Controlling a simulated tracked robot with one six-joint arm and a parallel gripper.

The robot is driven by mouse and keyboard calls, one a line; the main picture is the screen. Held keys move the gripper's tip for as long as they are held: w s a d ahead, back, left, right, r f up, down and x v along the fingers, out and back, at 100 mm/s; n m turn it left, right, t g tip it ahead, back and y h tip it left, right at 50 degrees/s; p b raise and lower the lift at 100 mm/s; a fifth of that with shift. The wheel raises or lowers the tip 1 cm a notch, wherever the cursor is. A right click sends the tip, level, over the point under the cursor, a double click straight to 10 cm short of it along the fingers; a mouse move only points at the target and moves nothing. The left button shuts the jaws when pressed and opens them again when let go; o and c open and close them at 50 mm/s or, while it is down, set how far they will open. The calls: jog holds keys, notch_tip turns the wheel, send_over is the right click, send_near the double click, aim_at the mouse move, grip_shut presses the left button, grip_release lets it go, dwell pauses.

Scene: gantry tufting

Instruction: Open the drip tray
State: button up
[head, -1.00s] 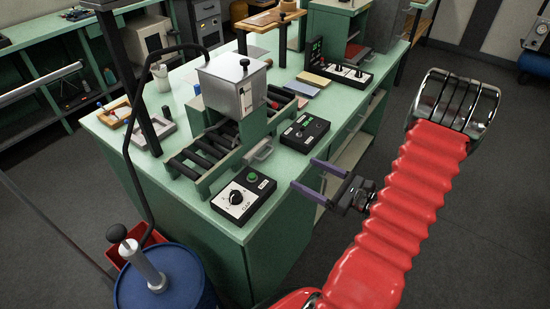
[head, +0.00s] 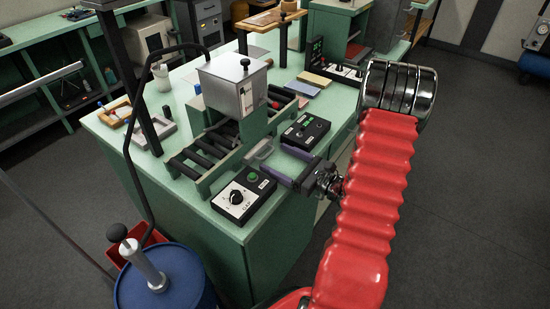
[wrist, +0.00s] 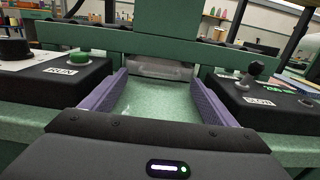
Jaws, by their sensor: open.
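The drip tray shows as a grey front with a handle (head: 261,150) low on the side of the green roller machine (head: 205,180). In the wrist view the grey tray front (wrist: 158,68) sits under the green frame, straight ahead between my two purple fingers. My gripper (head: 273,155) is open just in front of the tray, low over the bench top; its fingers also show in the wrist view (wrist: 160,82). The fingertips are close to the tray, and I cannot tell whether they touch it. The tray looks pushed in under the frame.
A black control box with a dial and green button (head: 243,195) stands on one side of my gripper. Another control box (head: 305,130) stands on the other side. The green bench top (wrist: 160,103) between them is clear. A blue drum (head: 165,280) stands on the floor.

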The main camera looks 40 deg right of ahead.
jog(key=shift+x, duration=0.85)
jog(key=shift+c, duration=0.7)
